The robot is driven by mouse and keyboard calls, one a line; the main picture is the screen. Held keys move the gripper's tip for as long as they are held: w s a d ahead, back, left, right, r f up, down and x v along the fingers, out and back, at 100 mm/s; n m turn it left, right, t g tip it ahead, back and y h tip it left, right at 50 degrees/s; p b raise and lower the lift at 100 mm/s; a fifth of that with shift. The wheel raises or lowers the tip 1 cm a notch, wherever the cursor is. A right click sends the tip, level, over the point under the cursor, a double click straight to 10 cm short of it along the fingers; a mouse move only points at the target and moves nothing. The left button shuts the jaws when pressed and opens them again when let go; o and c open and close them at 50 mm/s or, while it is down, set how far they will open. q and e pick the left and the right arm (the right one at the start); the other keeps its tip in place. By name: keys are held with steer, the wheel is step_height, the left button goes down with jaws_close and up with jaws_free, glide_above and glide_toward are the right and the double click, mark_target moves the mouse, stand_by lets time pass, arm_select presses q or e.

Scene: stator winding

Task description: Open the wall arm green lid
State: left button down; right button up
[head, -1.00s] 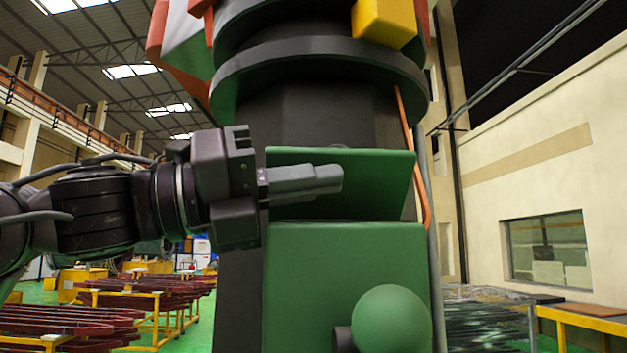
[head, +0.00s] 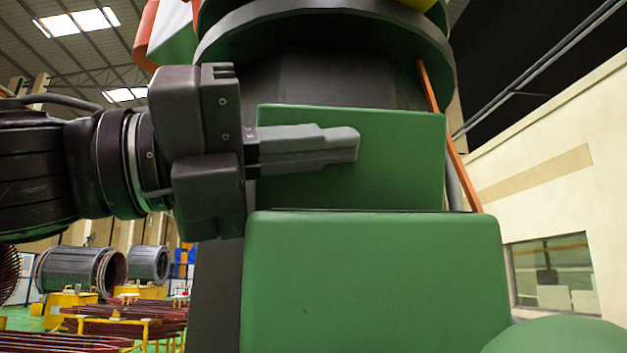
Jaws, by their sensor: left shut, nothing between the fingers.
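The green lid (head: 405,165) stands raised at the back of a green box (head: 370,285) on the dark column of the wall arm. Its broad face is turned toward me. My left gripper (head: 352,144) comes in from the left with its fingers shut and empty. The fingers lie across the left half of the lid in the picture; I cannot tell if they touch it. The gripper's body hides the lid's left edge in part. My right gripper is not in view.
The dark column (head: 330,75) with a wide round flange rises behind the lid. A green ball (head: 560,338) shows at the lower right. An orange strip (head: 462,172) runs down beside the lid. Stator cores (head: 80,270) and yellow stands are far off at left.

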arm_select(q)
steer(key=shift+w+a+r, duration=0.2)
steer(key=shift+w+r, duration=0.15)
steer(key=shift+w, duration=0.05)
steer(key=shift+s+d+r, duration=0.1)
steer(key=shift+s+r, duration=0.2)
steer(key=shift+s, duration=0.6)
steer(key=shift+s+d, duration=0.1)
steer(key=shift+s, duration=0.25)
steer(key=shift+w+f, duration=0.2)
steer(key=shift+w, duration=0.1)
steer(key=v, duration=0.1)
steer(key=b+v, duration=0.2)
steer(key=shift+w+a+f, duration=0.15)
steer(key=shift+a+f, duration=0.1)
steer(key=shift+a, duration=0.1)
steer(key=a, duration=0.1)
steer(key=s+a+b, duration=0.1)
steer(key=a, duration=0.2)
steer(key=shift+s+b, duration=0.3)
steer(key=shift+b, duration=0.1)
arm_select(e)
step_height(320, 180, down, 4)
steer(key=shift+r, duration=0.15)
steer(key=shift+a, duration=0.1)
